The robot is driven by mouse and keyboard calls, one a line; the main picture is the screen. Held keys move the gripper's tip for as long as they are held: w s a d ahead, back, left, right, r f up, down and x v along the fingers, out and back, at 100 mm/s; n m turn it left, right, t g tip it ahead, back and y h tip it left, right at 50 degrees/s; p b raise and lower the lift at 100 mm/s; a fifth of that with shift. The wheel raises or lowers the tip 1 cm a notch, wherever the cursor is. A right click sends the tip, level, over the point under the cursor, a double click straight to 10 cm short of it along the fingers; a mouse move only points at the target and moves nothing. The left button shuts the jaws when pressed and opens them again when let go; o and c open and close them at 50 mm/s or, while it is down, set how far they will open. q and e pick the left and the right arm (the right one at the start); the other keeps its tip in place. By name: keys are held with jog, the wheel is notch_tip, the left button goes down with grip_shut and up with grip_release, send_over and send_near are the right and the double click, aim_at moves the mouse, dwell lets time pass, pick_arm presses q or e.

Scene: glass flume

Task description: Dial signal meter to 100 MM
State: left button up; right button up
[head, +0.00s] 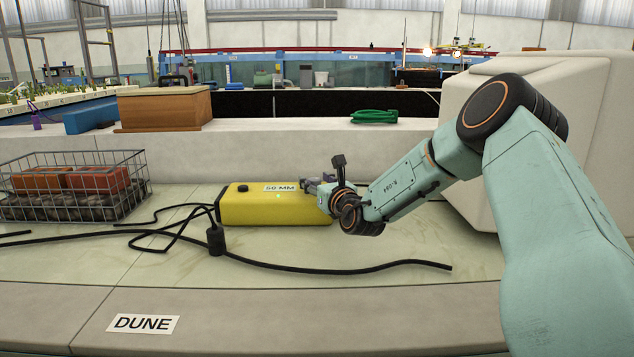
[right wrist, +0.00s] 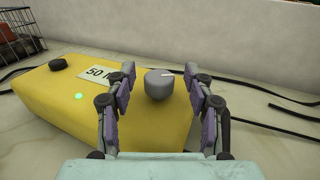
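The signal meter (head: 262,209) is a yellow box on the pale bench, with a label (head: 281,188) reading 50 MM on top. In the right wrist view the box (right wrist: 60,95) shows a small black knob (right wrist: 58,64), a lit green lamp (right wrist: 78,96) and a grey dial (right wrist: 159,83) with a white pointer mark. My right gripper (head: 322,183) is at the box's right end. In the right wrist view its fingers (right wrist: 160,85) stand open on either side of the grey dial, with visible gaps. My left gripper is in neither view.
A wire basket (head: 72,190) with bricks and stones stands at the left. Black cables (head: 340,270) lie across the bench around the box. A DUNE label (head: 143,324) is on the front edge. A low wall (head: 290,152) runs behind; a green hose coil (head: 374,116) lies on it.

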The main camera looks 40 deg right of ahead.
aim_at(319, 181)
jog(key=v, duration=0.5)
jog(key=shift+s, duration=0.45)
jog(key=shift+v, duration=0.8)
jog(key=shift+a, duration=0.15)
